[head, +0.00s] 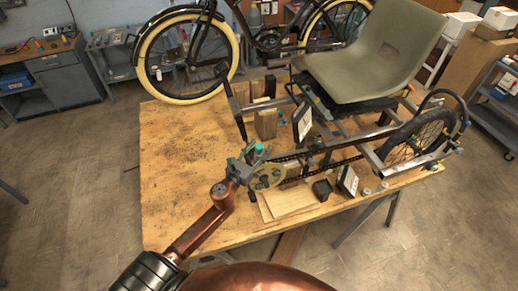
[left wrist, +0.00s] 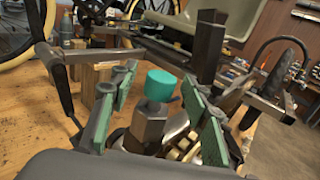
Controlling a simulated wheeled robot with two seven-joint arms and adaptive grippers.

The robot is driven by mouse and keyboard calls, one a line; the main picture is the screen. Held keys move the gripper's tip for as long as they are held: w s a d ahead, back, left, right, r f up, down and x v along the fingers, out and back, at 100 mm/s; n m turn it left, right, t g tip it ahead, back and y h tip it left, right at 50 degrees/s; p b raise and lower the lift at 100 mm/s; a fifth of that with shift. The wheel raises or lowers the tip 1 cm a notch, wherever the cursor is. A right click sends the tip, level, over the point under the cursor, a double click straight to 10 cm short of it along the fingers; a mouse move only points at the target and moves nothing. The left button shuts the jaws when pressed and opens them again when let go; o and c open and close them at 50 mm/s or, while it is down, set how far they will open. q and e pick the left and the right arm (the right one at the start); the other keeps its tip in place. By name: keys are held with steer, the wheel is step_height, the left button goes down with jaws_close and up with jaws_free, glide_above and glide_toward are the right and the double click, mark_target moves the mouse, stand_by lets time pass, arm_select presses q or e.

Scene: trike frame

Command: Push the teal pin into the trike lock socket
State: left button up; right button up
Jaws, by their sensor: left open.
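The teal pin (head: 260,147) shows as a small teal cap at the front of the trike frame. In the left wrist view the teal pin (left wrist: 162,84) is a short cylinder between my green-padded fingers, with clear space on both sides. A dark hexagonal post (left wrist: 149,122) stands in front of it and hides its lower part. I cannot make out the lock socket or how deep the pin sits. My left gripper (head: 252,153) is open around the pin, apart from it. My right gripper is not in view.
The trike frame (head: 345,152) with chain, grey-green seat (head: 373,50) and rear wheel (head: 420,140) fills the right of the wooden table (head: 180,150). Wooden blocks (head: 266,124) stand behind my gripper. The table's left part is clear.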

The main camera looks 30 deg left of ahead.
arm_select(q)
steer(key=s, duration=1.2)
steer(key=shift+d, duration=0.1)
